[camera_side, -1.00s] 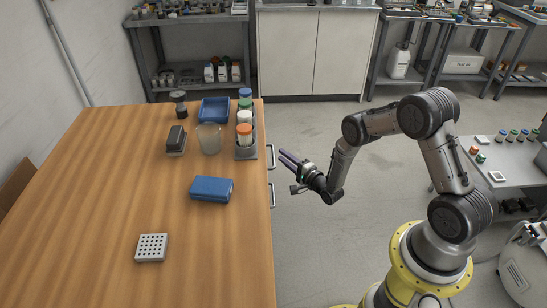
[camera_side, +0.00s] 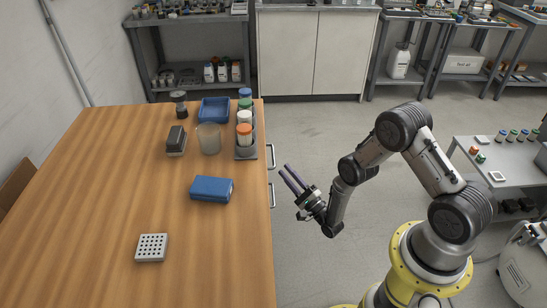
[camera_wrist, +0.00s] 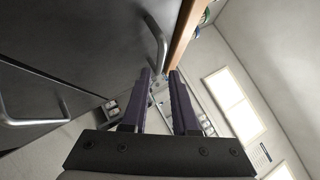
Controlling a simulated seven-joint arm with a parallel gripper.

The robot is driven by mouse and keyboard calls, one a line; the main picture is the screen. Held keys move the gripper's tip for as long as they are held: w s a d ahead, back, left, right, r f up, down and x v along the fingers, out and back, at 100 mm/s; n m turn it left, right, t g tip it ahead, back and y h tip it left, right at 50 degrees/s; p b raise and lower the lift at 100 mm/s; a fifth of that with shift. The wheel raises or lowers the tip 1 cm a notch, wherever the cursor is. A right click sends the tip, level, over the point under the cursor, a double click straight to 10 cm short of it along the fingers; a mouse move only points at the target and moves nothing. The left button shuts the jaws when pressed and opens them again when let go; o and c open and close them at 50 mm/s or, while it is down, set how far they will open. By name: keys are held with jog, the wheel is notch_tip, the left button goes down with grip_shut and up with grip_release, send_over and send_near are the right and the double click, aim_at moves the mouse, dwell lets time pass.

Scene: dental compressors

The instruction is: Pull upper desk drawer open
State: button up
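The wooden desk (camera_side: 110,215) fills the left of the side view. Two metal handles stick out along its right side, one farther (camera_side: 272,156) and one nearer (camera_side: 272,195). No drawer is seen sticking out there. In the wrist view, one curved handle (camera_wrist: 158,42) is on a dark front close to the wooden top edge (camera_wrist: 183,38). Another handle (camera_wrist: 35,122) is farther left on a separate front. My gripper (camera_side: 284,172) is right of the desk, with its two purple fingers apart and empty. In the wrist view its fingertips (camera_wrist: 159,74) lie below the first handle, seemingly not touching it.
A blue case (camera_side: 211,189), a beaker (camera_side: 208,139), a blue tray (camera_side: 214,110) and a rack of capped bottles (camera_side: 246,152) stand on the desk near its right side. The floor (camera_side: 320,140) between desk and arm is clear. A grey side table (camera_side: 510,170) stands at right.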

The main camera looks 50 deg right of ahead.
aim_at(274, 157)
jog(key=x, duration=0.7)
jog(key=shift+w+r, duration=0.15)
jog(key=shift+w, duration=0.2)
grip_shut()
dwell(1.0)
